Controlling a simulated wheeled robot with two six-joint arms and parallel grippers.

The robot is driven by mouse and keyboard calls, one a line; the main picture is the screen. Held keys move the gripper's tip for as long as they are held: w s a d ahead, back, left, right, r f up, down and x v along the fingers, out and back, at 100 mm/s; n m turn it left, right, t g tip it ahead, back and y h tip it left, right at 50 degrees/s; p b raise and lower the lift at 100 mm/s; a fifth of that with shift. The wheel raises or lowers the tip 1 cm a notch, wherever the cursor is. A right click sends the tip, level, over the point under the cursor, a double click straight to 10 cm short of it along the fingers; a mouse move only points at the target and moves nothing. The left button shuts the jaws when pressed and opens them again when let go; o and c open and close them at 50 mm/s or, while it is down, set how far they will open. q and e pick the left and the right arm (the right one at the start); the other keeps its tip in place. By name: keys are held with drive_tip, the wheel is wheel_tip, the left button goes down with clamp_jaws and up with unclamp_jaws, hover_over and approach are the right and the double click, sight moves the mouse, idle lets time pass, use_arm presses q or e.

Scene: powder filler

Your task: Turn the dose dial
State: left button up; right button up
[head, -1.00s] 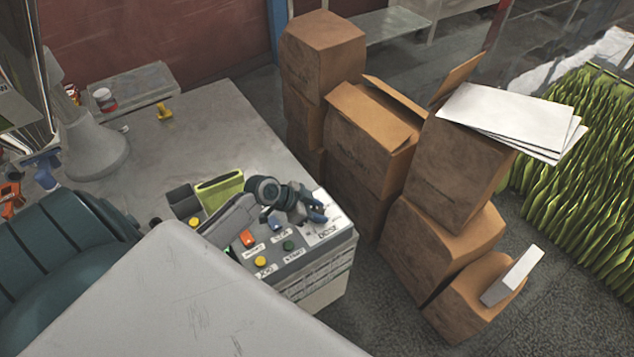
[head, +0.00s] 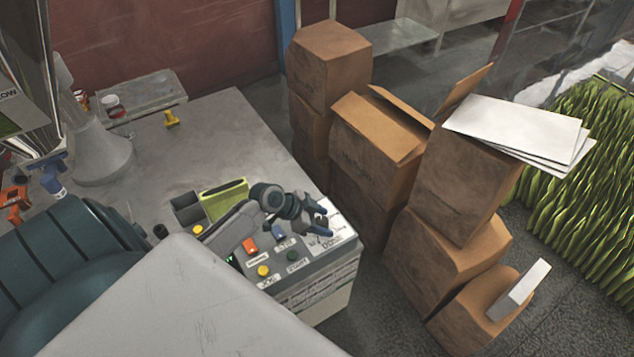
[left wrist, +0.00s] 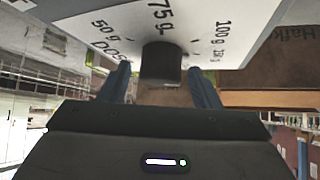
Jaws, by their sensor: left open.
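The dose dial (left wrist: 161,62) is a short black knob on a white plate (left wrist: 200,20) marked 50 g, 75 g and 100 g in the left wrist view. My left gripper (left wrist: 160,72) is open, with one blue finger on each side of the dial. A gap shows between the dial and each finger. In the head view, my left gripper (head: 322,222) is over the DOSE corner of the control panel (head: 308,265), and it hides the dial there. My right gripper is not in view.
The panel also carries an orange switch (head: 250,245), a yellow button (head: 263,271) and a dark green button (head: 292,256). A yellow-green bin (head: 224,198) stands behind my left arm. Stacked cardboard boxes (head: 375,150) stand to the right.

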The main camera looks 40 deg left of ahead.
use_arm(q)
drive_tip(key=shift+s+a+r, duration=0.2)
drive_tip(key=shift+a, duration=0.05)
drive_tip(key=b+v, duration=0.1)
drive_tip(key=v, duration=0.6)
drive_tip(key=shift+s+a+r, duration=0.2)
drive_tip(key=shift+s, duration=0.05)
drive_tip(key=shift+v, duration=1.05)
